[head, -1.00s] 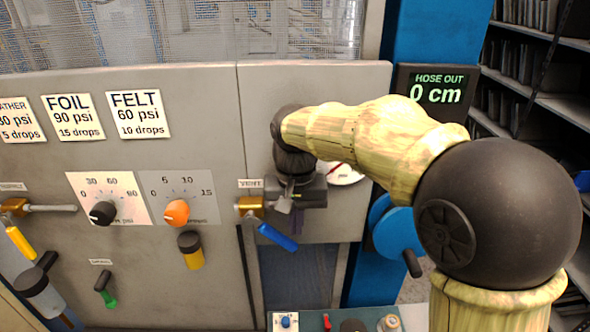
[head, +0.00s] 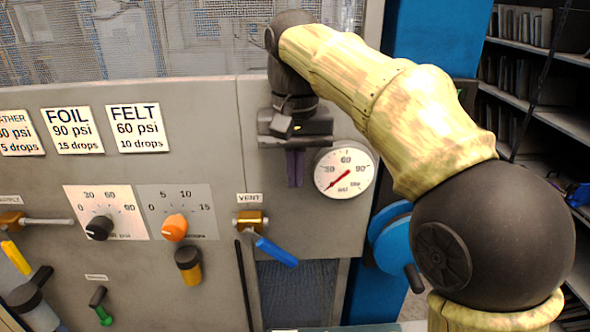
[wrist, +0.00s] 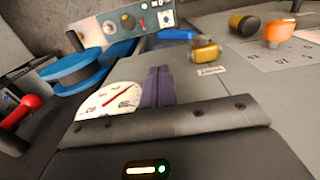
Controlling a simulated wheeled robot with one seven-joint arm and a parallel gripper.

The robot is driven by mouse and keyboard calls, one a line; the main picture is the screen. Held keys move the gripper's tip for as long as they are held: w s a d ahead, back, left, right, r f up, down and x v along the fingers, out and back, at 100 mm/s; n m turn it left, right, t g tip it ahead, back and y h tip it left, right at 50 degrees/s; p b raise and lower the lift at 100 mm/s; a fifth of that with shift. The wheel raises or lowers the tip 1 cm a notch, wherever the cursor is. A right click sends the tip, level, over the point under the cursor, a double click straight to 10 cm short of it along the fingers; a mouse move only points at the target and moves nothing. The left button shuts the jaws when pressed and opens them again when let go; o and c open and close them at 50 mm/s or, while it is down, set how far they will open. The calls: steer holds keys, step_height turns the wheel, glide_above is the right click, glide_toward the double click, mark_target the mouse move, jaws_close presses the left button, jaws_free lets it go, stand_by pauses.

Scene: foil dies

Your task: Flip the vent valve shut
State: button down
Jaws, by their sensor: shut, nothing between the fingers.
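The vent valve has a brass body (head: 250,221) under the VENT label and a blue lever (head: 275,251) that slopes down to the right. In the wrist view the valve's brass body (wrist: 205,52) and blue lever (wrist: 178,34) show beyond the fingers. My gripper (head: 295,184) is above and right of the valve, apart from it, with its purple fingers pointing down. The fingers are together and empty; they also show in the wrist view (wrist: 158,72).
A pressure gauge (head: 344,174) sits just right of my fingers, its red needle pointing lower left. An orange knob (head: 174,228) and a black knob (head: 99,228) are to the left. A blue wheel (head: 393,238) with a crank is at the right.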

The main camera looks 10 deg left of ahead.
stand_by(0.4)
steer(key=s+d+f+t+y+b, duration=0.1)
steer(key=s+d+f+t+y, duration=0.1)
steer(key=s+d+f+y, duration=0.1)
steer(key=shift+d+f+n+t+y, duration=0.3)
steer(key=shift+d+t+y, duration=0.15)
steer(key=shift+d, duration=0.75)
steer(key=shift+w+f, duration=0.1)
steer(key=shift+w, duration=0.05)
steer(key=p, duration=0.3)
glide_toward(285, 252)
step_height(285, 252, down, 2)
steer(key=w, duration=0.2)
steer(key=f, duration=0.1)
steer(key=a+f, duration=0.1)
steer(key=a+f+p, duration=0.1)
steer(key=shift+s+f, duration=0.15)
steer(key=shift+s, duration=0.1)
steer(key=shift+f, duration=0.15)
